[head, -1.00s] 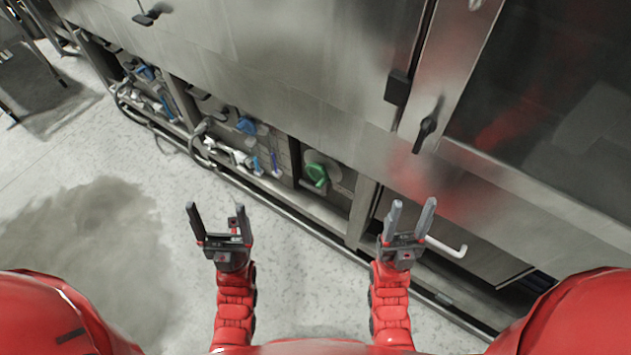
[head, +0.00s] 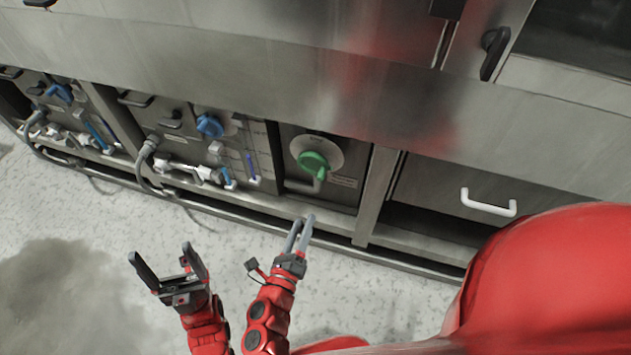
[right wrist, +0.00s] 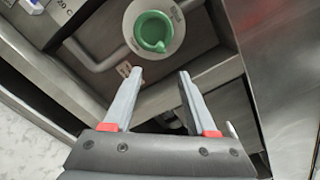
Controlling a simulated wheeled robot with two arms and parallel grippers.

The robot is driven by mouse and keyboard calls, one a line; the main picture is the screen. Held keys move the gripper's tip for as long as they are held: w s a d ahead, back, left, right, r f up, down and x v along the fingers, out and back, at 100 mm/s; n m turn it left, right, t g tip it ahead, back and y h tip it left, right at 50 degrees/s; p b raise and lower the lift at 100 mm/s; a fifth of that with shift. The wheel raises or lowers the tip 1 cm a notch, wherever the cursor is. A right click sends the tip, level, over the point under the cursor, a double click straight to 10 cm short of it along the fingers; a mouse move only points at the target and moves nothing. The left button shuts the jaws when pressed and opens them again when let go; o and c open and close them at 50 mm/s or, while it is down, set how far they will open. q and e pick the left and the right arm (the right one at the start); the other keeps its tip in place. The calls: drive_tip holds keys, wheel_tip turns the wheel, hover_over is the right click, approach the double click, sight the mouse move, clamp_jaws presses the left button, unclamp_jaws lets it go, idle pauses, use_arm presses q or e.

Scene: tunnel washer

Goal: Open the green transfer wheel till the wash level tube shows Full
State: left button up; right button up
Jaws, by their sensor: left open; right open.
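The green transfer wheel (head: 313,163) sits on a pale round plate in a recessed panel low on the machine. It also shows in the right wrist view (right wrist: 153,32), ahead of the fingertips. My right gripper (head: 300,232) is open and empty, below and in front of the wheel, apart from it. Its two fingers show in the right wrist view (right wrist: 158,75). My left gripper (head: 167,264) is open and empty over the floor, further left. A clear tube with blue in it (head: 251,166) stands left of the wheel; its label is too small to read.
Blue knobs (head: 209,126), white valves and hoses (head: 148,148) fill the panels on the left. A rail (head: 240,205) runs along the machine's foot. A white handle (head: 488,203) is on the drawer to the right. The floor in front is clear.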

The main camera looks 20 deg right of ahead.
sight(320, 178)
drive_tip(key=b+x, duration=0.2)
drive_tip(key=x, duration=1.2)
drive_tip(key=shift+w+d, duration=0.15)
clamp_jaws()
